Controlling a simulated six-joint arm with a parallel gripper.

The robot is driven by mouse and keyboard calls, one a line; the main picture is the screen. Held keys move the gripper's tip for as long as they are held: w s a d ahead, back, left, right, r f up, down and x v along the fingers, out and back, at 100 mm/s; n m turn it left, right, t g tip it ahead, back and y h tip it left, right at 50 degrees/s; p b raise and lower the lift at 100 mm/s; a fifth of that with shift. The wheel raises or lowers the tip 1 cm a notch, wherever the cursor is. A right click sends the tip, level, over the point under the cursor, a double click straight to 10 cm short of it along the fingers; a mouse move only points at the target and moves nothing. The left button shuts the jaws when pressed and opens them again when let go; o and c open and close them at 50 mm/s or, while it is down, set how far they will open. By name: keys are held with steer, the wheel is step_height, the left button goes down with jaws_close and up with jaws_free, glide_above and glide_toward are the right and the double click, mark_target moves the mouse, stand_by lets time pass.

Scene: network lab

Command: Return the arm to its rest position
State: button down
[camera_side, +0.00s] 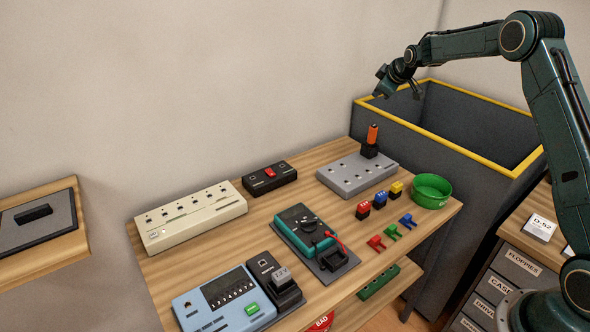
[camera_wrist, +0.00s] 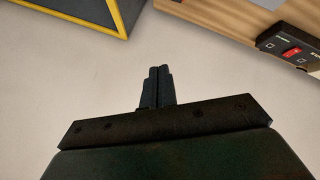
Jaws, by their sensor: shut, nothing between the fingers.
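My gripper (camera_side: 379,95) is raised high at the upper right in the side view, above the back edge of the grey bin and clear of the table. In the wrist view my gripper (camera_wrist: 157,72) shows its two dark fingers close together with nothing between them. Pale wall fills most of the view behind them. My arm is bent, with its upper links running to the right side of the picture.
A wooden table (camera_side: 240,232) holds a grey block (camera_side: 340,178), a green bowl (camera_side: 432,192), a beige strip (camera_side: 190,218), a blue tester (camera_side: 215,305) and small coloured connectors. A yellow-rimmed bin (camera_side: 450,144) stands behind it. Drawers (camera_side: 515,268) are at the right.

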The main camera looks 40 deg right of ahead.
steer(key=s+a+r+m+g+y, duration=0.1)
steer(key=s+a+r, duration=0.6)
steer(key=s+a, duration=0.2)
steer(key=s+a+r+m, duration=0.1)
steer(key=s+a+r, duration=0.6)
steer(key=s+a, duration=0.25)
steer(key=s+a+f+m, duration=0.1)
steer(key=s+a, duration=0.2)
steer(key=s, duration=0.6)
steer(key=s+a+f+m+g+y, duration=0.1)
steer(key=s+a+f, duration=0.1)
steer(key=s, duration=0.8)
steer(key=s+a+f+m+g, duration=0.1)
steer(key=s+a, duration=0.3)
steer(key=s, duration=0.5)
steer(key=shift+s+a+f+y, duration=0.3)
steer(key=shift+s, duration=0.05)
